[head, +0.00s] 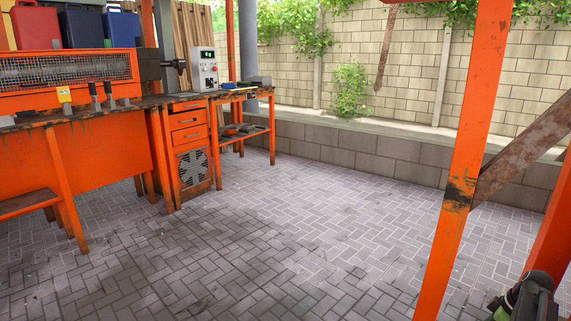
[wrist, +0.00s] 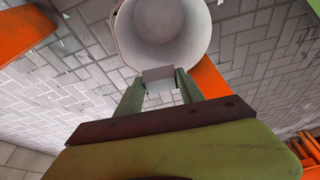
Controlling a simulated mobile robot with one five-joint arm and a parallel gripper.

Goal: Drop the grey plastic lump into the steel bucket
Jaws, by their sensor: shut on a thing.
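In the wrist view, my gripper (wrist: 159,92) is shut on the grey plastic lump (wrist: 159,75), a small blocky piece between the two green fingertips. The round, pale grey steel bucket (wrist: 165,28) is just beyond the fingertips, its open mouth facing the camera. Its inside looks empty where it shows, and its far edge is cut off by the top of the picture. The lump overlaps the bucket's near rim in this view; its height above the rim cannot be told. The head view does not show the bucket or the lump.
In the head view, an orange workbench (head: 85,150) with tools stands at left, by an orange drawer unit (head: 190,140). An orange post (head: 465,170) stands at right. The paved floor (head: 260,240) between is clear. Orange beams (wrist: 22,32) flank the bucket in the wrist view.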

